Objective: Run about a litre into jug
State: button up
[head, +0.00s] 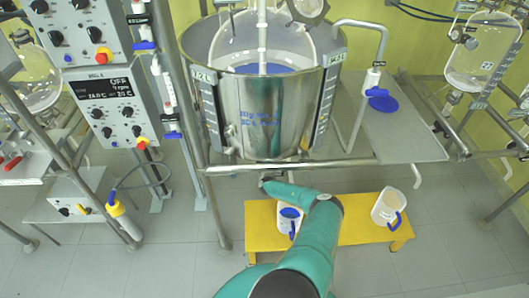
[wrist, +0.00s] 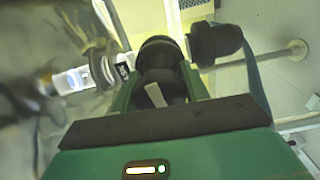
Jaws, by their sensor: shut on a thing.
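A steel vessel (head: 265,115) with a pale inner lining stands in the frame above a yellow bench (head: 262,232). One white jug (head: 284,224) with blue parts stands on the bench below the vessel, partly hidden by my arm. My gripper (head: 268,181) is under the vessel's front edge. The jug's contents and any flow are not visible.
A metal rail (head: 330,166) crosses in front of the vessel, close above my arm. A grey shelf (head: 400,135) with a tap and blue disc is at right. Control boxes (head: 105,100) and posts stand at left. The tiled floor in front is clear.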

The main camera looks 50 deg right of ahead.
jog(key=shift+w+m, duration=0.1)
jog(key=shift+m, duration=0.3)
jog(key=shift+a, duration=0.1)
jog(key=o, duration=1)
jog(key=v, duration=1.3)
jog(key=shift+s+a, duration=0.25)
jog(key=shift+s, duration=0.1)
